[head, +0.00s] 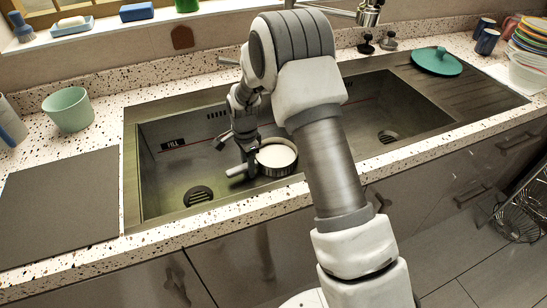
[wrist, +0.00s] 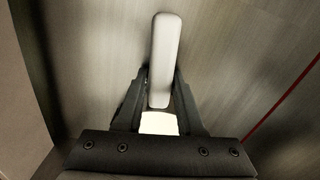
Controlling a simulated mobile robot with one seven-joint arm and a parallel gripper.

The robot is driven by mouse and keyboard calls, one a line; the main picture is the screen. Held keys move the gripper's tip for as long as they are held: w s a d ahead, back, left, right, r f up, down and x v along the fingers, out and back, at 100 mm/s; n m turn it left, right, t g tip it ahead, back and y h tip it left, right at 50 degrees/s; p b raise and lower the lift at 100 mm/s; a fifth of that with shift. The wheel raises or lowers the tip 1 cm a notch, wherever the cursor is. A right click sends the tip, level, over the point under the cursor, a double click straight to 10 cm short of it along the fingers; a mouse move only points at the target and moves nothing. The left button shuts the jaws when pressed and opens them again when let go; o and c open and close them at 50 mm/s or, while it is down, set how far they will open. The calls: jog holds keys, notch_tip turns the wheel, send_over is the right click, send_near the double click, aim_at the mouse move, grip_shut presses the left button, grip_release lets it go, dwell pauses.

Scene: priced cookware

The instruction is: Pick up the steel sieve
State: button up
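The steel sieve (head: 277,158) is in the sink's left basin. It is round with a dark side, a pale inside and a light grey handle pointing left. In the head view my gripper (head: 247,163) reaches down into the basin at the handle, beside the round part. In the wrist view the light grey handle (wrist: 165,35) lies between the two dark fingers of my gripper (wrist: 161,72), which appear to touch it on both sides. A bright patch (wrist: 160,123) shows below the handle, between the fingers. I cannot tell whether the sieve is clear of the basin floor.
The sink (head: 135,190) has walls and a rim around the sieve. A grey board (head: 62,205) and a green cup (head: 68,109) are on the left counter. Stacked bowls (head: 528,45) stand far right. The faucet (head: 335,11) is behind.

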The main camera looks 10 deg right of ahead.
grip_shut()
dwell(1.0)
